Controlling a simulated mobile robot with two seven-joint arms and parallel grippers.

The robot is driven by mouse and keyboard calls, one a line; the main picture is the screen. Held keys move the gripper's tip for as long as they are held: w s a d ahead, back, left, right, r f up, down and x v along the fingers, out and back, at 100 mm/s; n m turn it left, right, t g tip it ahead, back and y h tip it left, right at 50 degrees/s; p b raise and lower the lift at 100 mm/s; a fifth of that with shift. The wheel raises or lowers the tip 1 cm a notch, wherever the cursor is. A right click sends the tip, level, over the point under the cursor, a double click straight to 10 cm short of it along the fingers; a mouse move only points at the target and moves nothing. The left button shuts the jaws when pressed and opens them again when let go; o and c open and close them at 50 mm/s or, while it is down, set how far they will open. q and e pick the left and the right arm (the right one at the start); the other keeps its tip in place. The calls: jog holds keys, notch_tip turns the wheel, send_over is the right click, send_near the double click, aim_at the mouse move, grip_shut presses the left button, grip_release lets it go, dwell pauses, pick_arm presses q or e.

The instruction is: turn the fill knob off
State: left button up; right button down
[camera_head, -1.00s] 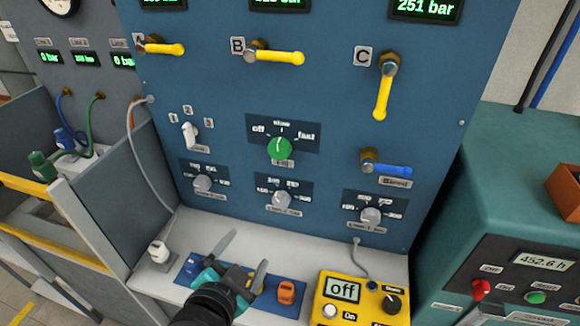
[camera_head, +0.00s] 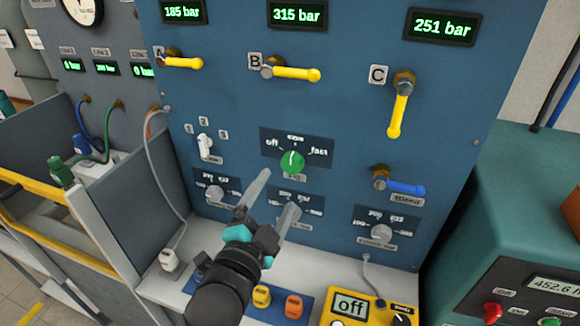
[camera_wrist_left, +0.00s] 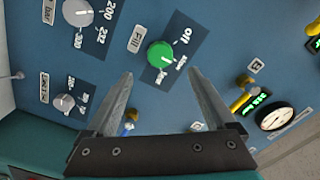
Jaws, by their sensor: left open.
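The green fill knob (camera_head: 292,162) is on the blue panel below a dial plate marked off at left, a middle label, and fast at right. Its white mark points up, roughly to the middle label. My left gripper (camera_head: 279,191) is open and empty, in front of the panel just below the knob, fingers pointing up at it. In the left wrist view the knob (camera_wrist_left: 160,54) shows just beyond the fingertips, between the two fingers (camera_wrist_left: 160,75), with no contact visible. My right gripper is not in view.
Grey knobs flank the area below, one (camera_head: 381,233) at right and one (camera_head: 214,193) at left. A white selector (camera_head: 205,145) is at left. Yellow valve levers (camera_head: 296,74) stick out above, and a blue bleed lever (camera_head: 405,188) at right. A yellow meter (camera_head: 372,306) stands on the shelf.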

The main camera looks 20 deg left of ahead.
aim_at(291, 167)
pick_arm(q)
jog(key=w, duration=0.9)
jog(key=shift+d, duration=0.2)
jog(key=shift+c, duration=0.2)
jog(key=c, duration=1.3)
